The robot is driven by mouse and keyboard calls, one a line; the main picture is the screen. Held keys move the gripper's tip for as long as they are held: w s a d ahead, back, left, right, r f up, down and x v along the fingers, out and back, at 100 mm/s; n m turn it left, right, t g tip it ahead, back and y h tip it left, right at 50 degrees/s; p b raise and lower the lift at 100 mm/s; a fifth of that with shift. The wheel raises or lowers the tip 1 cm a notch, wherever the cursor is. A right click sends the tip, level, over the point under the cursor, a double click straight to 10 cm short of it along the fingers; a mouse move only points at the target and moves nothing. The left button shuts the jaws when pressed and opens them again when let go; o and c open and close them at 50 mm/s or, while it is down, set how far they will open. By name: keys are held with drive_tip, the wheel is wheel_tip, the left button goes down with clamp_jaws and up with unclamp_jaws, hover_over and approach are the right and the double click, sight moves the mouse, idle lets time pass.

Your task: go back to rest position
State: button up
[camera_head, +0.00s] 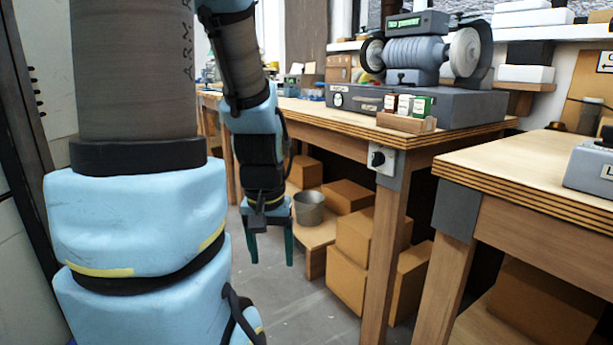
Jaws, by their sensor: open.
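My gripper (270,248) hangs pointing down at the end of my blue and black arm. Its two dark green fingers are apart, with nothing between them. It is over the grey floor (287,302), in front of the workbench and left of its front leg. It shows apart from the bench and from the boxes beneath it.
A wooden workbench (440,140) carries a bench grinder (415,52) on a grey case (455,106). Small boxes stand in a wooden holder (405,124). A second table (540,160) is at right. Cardboard boxes (366,240) and a bucket (309,208) sit beneath the workbench.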

wheel_tip(320, 180, up, 23)
drive_tip(key=p, duration=2)
drive_tip(key=shift+f, duration=0.2)
